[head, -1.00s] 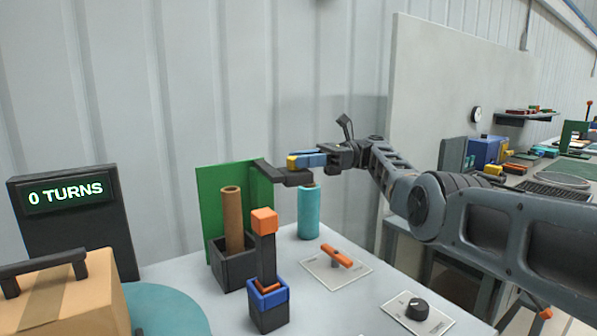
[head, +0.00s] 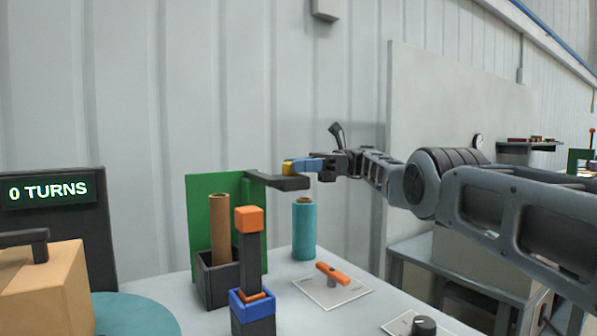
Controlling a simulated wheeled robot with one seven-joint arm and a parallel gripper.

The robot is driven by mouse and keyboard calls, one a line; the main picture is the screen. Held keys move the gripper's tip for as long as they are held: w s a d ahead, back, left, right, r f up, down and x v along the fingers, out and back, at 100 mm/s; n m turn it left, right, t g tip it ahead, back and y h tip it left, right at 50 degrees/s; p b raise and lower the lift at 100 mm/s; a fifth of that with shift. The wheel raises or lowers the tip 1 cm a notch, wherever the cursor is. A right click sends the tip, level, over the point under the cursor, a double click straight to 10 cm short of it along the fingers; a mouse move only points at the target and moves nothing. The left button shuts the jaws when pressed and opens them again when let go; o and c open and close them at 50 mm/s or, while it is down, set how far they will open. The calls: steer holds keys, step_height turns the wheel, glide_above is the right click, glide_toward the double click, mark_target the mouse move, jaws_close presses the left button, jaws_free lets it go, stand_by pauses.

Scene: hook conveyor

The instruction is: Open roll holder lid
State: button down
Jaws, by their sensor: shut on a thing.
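The roll holder is a dark open-topped box (head: 217,281) at the centre left, with a brown roll (head: 219,230) standing in it. A green panel, which looks like its lid (head: 206,205), stands upright behind the roll. A dark handle (head: 283,183) sticks out to the right from the panel's top. My gripper (head: 289,167), with blue fingers and yellow tips, is at this handle and shut on it. The exact contact is small and partly hidden.
A teal roll (head: 304,230) stands below my gripper. An orange-topped dark post (head: 250,246) in a blue-rimmed base stands in front of the holder. An orange switch handle (head: 333,273) is to the right. A cardboard box (head: 42,290) sits at left by a "0 TURNS" display (head: 51,190).

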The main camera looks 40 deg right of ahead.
steer(key=shift+w+a, duration=0.1)
steer(key=c, duration=0.8)
jaws_free()
